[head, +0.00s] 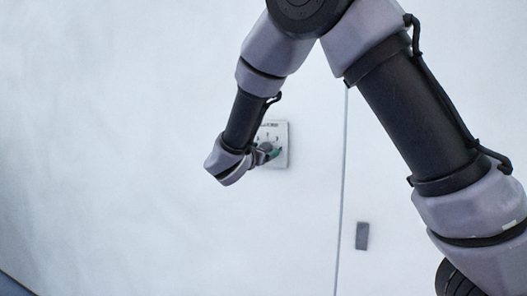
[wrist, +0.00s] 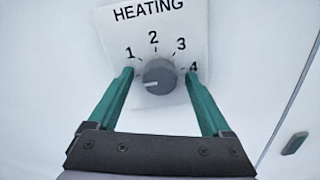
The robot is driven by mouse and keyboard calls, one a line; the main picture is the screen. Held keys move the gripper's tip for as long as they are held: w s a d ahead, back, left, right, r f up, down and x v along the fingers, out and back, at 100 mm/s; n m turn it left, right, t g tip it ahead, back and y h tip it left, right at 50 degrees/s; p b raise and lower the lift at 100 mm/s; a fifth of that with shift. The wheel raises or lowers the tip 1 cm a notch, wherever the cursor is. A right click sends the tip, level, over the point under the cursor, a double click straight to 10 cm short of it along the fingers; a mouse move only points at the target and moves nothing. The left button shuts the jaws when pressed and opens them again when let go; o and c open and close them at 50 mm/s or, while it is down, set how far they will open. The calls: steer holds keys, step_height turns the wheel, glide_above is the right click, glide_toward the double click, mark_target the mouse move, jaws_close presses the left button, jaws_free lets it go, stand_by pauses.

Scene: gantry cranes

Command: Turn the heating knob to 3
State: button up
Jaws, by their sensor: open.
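The white heating panel (wrist: 118,30) faces me in the wrist view, with the word HEATING and the numbers 1 to 4 in an arc. It also shows on the wall in the head view (head: 283,150), partly hidden by my arm. The round grey knob (wrist: 160,77) sits below the numbers. Its white pointer line points left and slightly down, below the 1 mark. My gripper (wrist: 159,72) is open, with one teal finger on each side of the knob and a gap visible on both sides. The knob is hard to make out in the head view.
The panel is on a plain white wall (head: 110,130). A vertical seam (head: 341,200) runs down the wall to the right of the panel. A small grey rectangular handle (head: 362,236) is right of the seam, lower than the panel. The wall around the panel is clear.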

jaws_close()
steer(key=m, duration=2.6)
steer(key=shift+s+f+m, duration=0.1)
steer(key=shift+m, duration=0.2)
stand_by(0.4)
